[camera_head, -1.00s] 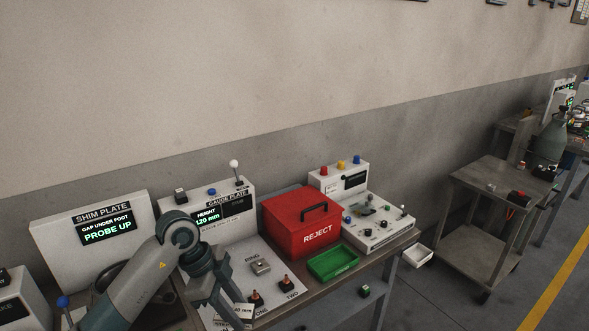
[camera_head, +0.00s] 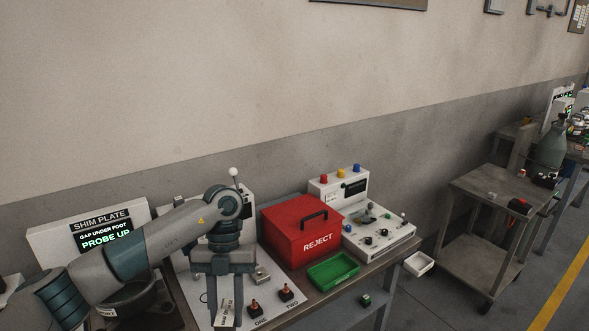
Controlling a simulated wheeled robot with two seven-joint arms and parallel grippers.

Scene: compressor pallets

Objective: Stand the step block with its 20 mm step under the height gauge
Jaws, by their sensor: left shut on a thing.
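My left gripper (camera_head: 226,318) points down over the white gauge plate (camera_head: 190,287) at the bottom of the view. It is shut on the step block (camera_head: 227,310), a pale piece whose lettered face shows between the fingers. The lettering is too small and tilted to read. My arm and gripper hide most of the gauge plate's upright panel and its height display. The gauge's lever with a white ball (camera_head: 234,172) rises behind my wrist. I cannot tell whether the block touches the plate. My right gripper is not in view.
A small metal ring block (camera_head: 262,275) and two orange-topped pegs (camera_head: 286,292) are right of the gripper. A red reject box (camera_head: 300,232), a green tray (camera_head: 333,268) and a control box (camera_head: 380,236) stand further right. The shim plate station (camera_head: 85,226) is at left.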

